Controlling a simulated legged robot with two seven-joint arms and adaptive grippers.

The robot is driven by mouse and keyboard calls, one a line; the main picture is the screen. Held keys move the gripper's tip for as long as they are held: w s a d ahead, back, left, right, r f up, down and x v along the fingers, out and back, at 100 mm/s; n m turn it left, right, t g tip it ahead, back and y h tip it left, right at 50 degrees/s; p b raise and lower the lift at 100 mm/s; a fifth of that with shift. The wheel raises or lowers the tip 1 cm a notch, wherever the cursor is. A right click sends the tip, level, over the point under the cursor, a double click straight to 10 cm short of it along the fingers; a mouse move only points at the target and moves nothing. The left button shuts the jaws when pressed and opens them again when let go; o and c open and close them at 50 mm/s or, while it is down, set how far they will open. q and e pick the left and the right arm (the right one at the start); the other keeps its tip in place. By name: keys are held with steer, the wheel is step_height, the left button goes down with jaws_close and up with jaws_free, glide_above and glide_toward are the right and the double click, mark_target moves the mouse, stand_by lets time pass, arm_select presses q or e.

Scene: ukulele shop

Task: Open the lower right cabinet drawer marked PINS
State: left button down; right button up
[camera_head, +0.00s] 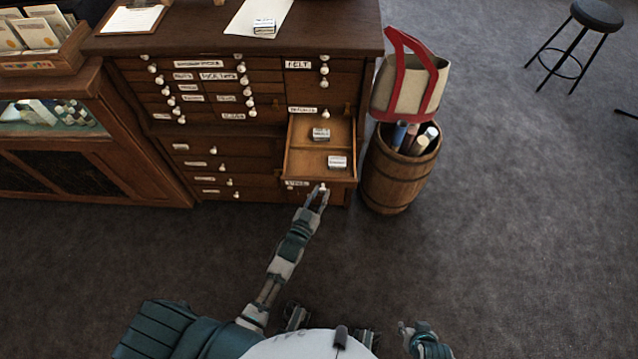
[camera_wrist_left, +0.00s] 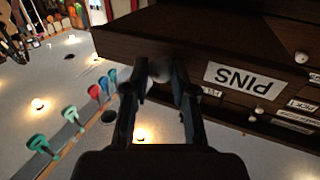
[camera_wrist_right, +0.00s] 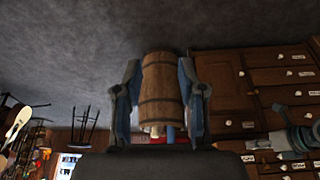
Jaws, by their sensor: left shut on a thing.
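The PINS drawer (camera_head: 318,154) at the lower right of the wooden cabinet stands pulled out, with two small labelled boxes (camera_head: 321,134) (camera_head: 338,162) inside. Its PINS label (camera_wrist_left: 243,80) appears upside down in the left wrist view. My left gripper (camera_head: 319,192) is at the drawer front, shut on its pale round knob (camera_wrist_left: 159,69). The fingers partly hide the knob. My right gripper (camera_head: 412,332) is low at the right of the head view, away from the cabinet. Its fingers (camera_wrist_right: 162,95) are spread and empty.
A wooden barrel (camera_head: 390,180) holding rolls stands close to the drawer's right, with a red-and-cream tote bag (camera_head: 409,85) above it. A glass-fronted counter (camera_head: 70,150) adjoins the cabinet at left. A stool (camera_head: 597,16) stands far right. Carpet in front is clear.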

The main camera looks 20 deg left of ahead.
arm_select(q)
steer(key=shift+s+d+f, duration=0.2)
steer(key=shift+s+f, duration=0.1)
steer(key=shift+s, duration=0.45)
arm_select(e)
steer(key=shift+s+d+g, duration=0.2)
steer(key=shift+s+g, duration=0.15)
steer(key=shift+s, duration=0.3)
steer(key=shift+s+d+g, duration=0.15)
steer(key=shift+s+g, duration=0.2)
steer(key=shift+s, duration=0.25)
arm_select(q)
steer(key=c, duration=1)
jaws_free()
steer(key=shift+w, duration=0.1)
steer(key=shift+o, duration=0.2)
arm_select(e)
steer(key=shift+w+f, duration=0.1)
arm_select(q)
steer(key=shift+r, duration=0.1)
steer(key=s+a, duration=0.1)
steer(key=s, duration=1)
steer(key=shift+s+a, duration=0.15)
steer(key=shift+s, duration=0.25)
